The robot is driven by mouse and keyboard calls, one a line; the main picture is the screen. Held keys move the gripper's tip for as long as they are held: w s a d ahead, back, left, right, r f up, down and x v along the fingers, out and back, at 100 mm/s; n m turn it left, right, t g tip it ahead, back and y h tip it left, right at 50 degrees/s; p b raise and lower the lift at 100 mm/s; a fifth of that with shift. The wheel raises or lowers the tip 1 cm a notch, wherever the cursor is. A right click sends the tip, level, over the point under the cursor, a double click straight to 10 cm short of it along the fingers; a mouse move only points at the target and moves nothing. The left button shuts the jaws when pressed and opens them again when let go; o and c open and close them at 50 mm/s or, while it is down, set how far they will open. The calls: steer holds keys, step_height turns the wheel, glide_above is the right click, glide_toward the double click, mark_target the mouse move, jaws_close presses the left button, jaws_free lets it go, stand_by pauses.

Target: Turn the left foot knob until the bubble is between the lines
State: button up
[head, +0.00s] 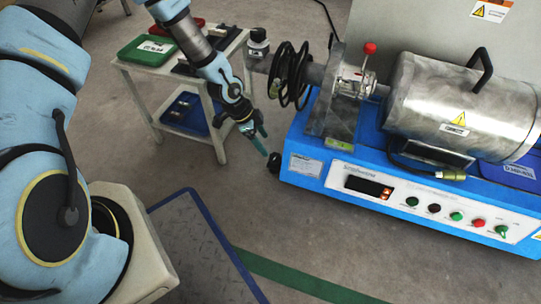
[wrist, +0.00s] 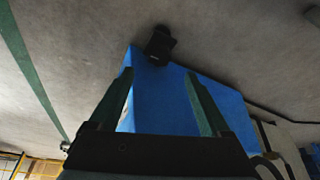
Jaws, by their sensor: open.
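The foot knob is a small black knob (head: 273,163) at the lower left corner of the blue machine base (head: 310,143). In the wrist view the black knob (wrist: 160,45) lies beyond the fingertips, at the corner of the blue base (wrist: 160,90). My gripper (head: 265,152) points down with its teal fingers just above and left of the knob. In the wrist view my gripper (wrist: 159,74) is open, fingers spread to either side, with nothing between them. I cannot make out the bubble or its lines in either view.
A steel drum (head: 462,100), a black coil spring (head: 288,75) and a red-topped lever (head: 369,50) sit on the machine. A control panel with buttons (head: 455,216) faces front. A white cart (head: 143,75) with a green tray (head: 147,50) stands behind my arm. The floor beside the knob is clear.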

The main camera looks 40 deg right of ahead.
mark_target(274, 157)
steer(key=b+x, duration=0.3)
steer(key=x, duration=0.5)
steer(key=shift+f, duration=0.1)
jaws_close()
stand_by(0.4)
